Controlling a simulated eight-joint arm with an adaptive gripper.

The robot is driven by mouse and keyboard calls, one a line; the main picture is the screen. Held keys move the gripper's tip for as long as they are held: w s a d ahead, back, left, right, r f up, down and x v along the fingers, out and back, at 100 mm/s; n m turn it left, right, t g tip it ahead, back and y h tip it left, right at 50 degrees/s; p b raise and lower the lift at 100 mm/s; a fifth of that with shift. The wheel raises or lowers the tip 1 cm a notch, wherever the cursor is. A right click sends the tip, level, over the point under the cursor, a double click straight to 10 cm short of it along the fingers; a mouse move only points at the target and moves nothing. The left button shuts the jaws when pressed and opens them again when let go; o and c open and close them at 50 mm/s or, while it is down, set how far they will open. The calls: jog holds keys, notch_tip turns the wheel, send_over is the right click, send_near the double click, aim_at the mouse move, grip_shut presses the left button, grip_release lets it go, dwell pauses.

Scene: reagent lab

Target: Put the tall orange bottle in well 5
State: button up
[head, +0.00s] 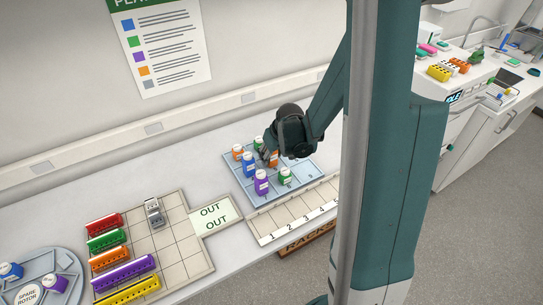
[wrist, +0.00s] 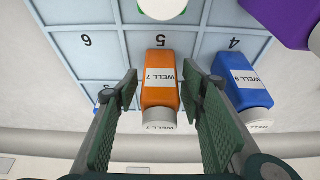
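In the wrist view an orange bottle (wrist: 160,85) with a white cap and a "WELL 7" label stands between the fingers of my gripper (wrist: 160,73). The fingers are open, with a narrow gap on each side of it. Its base appears to be within well 5 (wrist: 128,57) of the blue tray, just below the printed 5; exact contact with the floor is hard to tell. In the head view my gripper (head: 267,154) is low over the blue tray (head: 313,168), partly hiding the orange bottle (head: 274,159) there. Another orange bottle (head: 238,152) stands at the tray's left edge.
A blue bottle (wrist: 240,85) labelled "WELL 9" stands close to the right finger, in well 4's column. A white-capped bottle and a purple bottle (wrist: 280,18) show at the wrist view's top.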

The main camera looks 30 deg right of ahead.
jog(key=v, duration=1.1)
jog(key=shift+s+r+p, duration=0.25)
jog(key=shift+r+p, duration=0.05)
jog(key=shift+p, duration=0.1)
dwell(0.7)
jog(key=s+a+r+t, duration=0.2)
jog(key=s+a+r, duration=1.3)
jog(key=s+a, duration=0.4)
jog(key=shift+s+r+t, duration=0.25)
jog(key=shift+s+t, duration=0.05)
jog(key=shift+t, duration=0.1)
jog(key=shift+f, duration=0.15)
dwell(0.3)
